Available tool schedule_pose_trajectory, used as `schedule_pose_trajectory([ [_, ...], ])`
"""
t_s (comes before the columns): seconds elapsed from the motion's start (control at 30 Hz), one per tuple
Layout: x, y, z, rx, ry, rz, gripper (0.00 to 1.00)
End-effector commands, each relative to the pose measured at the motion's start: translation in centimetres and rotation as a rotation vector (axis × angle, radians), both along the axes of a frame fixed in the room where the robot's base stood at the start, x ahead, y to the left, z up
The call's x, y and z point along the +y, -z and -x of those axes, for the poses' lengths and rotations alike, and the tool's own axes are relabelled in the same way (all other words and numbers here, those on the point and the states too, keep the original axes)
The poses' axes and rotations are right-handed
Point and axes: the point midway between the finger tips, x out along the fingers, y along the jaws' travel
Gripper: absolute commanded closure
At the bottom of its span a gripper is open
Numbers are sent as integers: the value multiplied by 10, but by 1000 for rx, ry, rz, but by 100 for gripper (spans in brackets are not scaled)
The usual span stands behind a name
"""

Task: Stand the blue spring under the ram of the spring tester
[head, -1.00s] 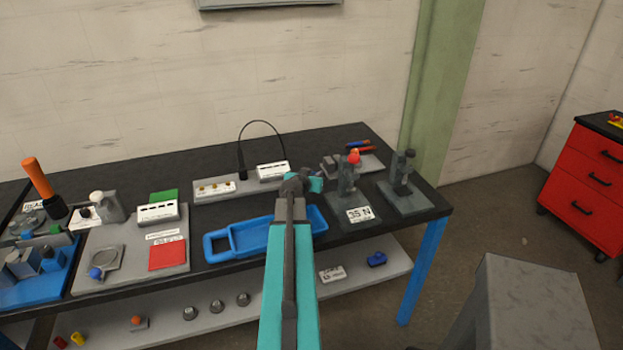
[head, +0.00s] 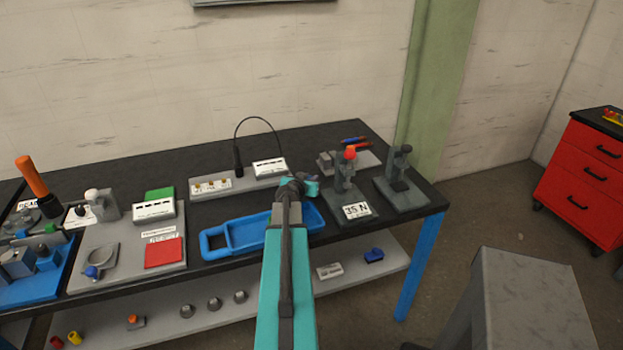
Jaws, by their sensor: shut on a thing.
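The spring tester is most likely the dark grey press (head: 344,180) with a red knob on top and a "35 N" label (head: 357,211) at its front. It stands upright on the black bench. My gripper (head: 312,187) is just left of this press, above the right end of the blue tray, with its teal end pointing toward the press. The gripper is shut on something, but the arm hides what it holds. I cannot make out the blue spring in this view. The space under the ram is too small to see clearly.
A second grey press (head: 400,180) stands to the right near the bench end. The blue tray (head: 217,252) lies under my arm. Pens (head: 354,141) lie on a grey plate behind the tester. A white box (head: 270,169) and cable stand behind my gripper.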

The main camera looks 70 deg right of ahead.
Motion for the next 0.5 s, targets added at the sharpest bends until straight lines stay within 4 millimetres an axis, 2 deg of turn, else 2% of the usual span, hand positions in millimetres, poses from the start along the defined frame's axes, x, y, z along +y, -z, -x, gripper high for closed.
schedule_pose_trajectory([
  [0.37, -2, 3, 4, 1, 5, 1, 100],
  [0.4, -2, 2, 4, 0, 5, 0, 70],
  [0.47, -3, 2, 5, 0, 5, 0, 60],
  [0.5, -3, 2, 5, 0, 6, 0, 58],
])
